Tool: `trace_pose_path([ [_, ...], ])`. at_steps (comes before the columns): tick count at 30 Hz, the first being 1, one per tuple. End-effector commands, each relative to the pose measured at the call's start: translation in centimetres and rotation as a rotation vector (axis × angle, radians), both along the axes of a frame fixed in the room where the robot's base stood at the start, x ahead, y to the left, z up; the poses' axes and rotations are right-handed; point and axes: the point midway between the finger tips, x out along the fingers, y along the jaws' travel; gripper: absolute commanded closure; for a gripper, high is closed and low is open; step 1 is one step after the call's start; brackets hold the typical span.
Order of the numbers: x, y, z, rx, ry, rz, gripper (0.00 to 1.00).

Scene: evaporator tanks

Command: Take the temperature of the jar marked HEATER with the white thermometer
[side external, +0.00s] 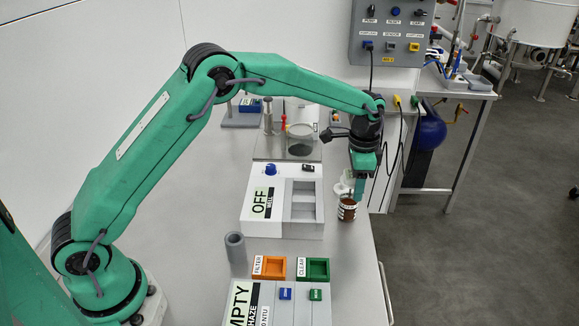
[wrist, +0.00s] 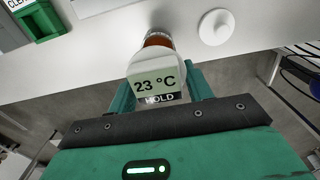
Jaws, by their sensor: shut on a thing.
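The white thermometer (wrist: 149,66) is between the green fingers of my gripper (wrist: 160,88), which is shut on it. Its display reads 23 °C, with HOLD below. A brown jar (side external: 347,213) with a pale label stands on the bench near its right edge; the lettering is too small to read surely. In the side view my gripper (side external: 360,189) is just above the jar, and the thermometer (side external: 345,187) points down at its top. In the wrist view the jar's brown top (wrist: 158,38) shows beyond the thermometer, which hides most of it. I cannot tell whether they touch.
A white box marked OFF (side external: 283,228) stands just left of the jar. Orange FILTER (side external: 269,278) and green CLEAR (side external: 313,281) trays, a grey cylinder (side external: 236,254) and an EMPTY display box (side external: 300,313) are nearer. A white round piece (wrist: 216,27) lies right of the jar in the wrist view.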

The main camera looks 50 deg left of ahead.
Motion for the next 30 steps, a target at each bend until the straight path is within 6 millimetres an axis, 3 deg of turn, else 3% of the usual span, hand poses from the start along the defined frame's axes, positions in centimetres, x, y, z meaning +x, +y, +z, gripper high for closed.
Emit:
trace_pose_path([
  [30, 0.0, 0.0, -4.2, 0.001, 0.001, 0.000, 0.72],
])
